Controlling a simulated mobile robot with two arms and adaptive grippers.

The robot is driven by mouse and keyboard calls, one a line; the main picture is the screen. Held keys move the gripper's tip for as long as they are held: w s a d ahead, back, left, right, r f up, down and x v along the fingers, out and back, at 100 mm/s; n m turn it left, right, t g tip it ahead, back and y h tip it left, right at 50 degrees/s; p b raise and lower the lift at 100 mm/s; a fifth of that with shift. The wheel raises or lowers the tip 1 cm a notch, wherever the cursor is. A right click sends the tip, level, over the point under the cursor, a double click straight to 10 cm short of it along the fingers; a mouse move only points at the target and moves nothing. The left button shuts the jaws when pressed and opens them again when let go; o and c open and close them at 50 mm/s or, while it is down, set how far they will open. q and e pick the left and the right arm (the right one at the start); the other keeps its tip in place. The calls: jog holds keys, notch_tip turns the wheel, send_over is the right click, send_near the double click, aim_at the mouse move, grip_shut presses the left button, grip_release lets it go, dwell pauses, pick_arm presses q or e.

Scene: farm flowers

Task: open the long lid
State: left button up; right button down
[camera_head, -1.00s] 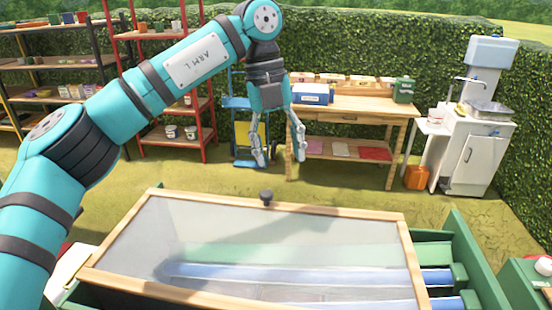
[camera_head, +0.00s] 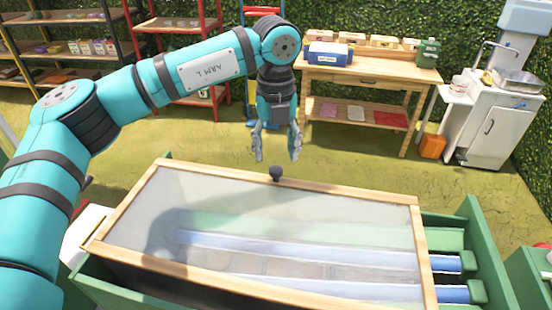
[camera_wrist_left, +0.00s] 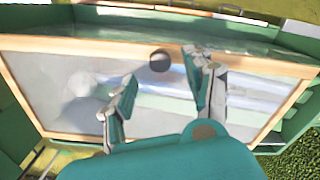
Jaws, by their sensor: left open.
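The long lid (camera_head: 290,215) is a wood-framed, see-through panel lying over a green box (camera_head: 470,220). A dark round knob (camera_head: 276,173) stands on its far edge. In the left wrist view the knob (camera_wrist_left: 160,61) shows between my fingers, and the lid (camera_wrist_left: 60,95) spreads behind them. My left gripper (camera_head: 277,157) is open and empty, pointing down just above the knob and apart from it. The fingers (camera_wrist_left: 163,88) are spread in the left wrist view. My right gripper is out of view.
Blue tubes (camera_head: 400,258) lie inside the box under the lid. A wooden bench (camera_head: 365,85) with boxes, a white sink unit (camera_head: 495,120) and an orange can (camera_head: 432,146) stand behind. The grass between them and the box is clear.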

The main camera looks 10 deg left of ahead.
aim_at(276, 169)
pick_arm(q)
jog(key=shift+f+p, duration=0.55)
jog(key=shift+f, duration=1.9)
grip_shut()
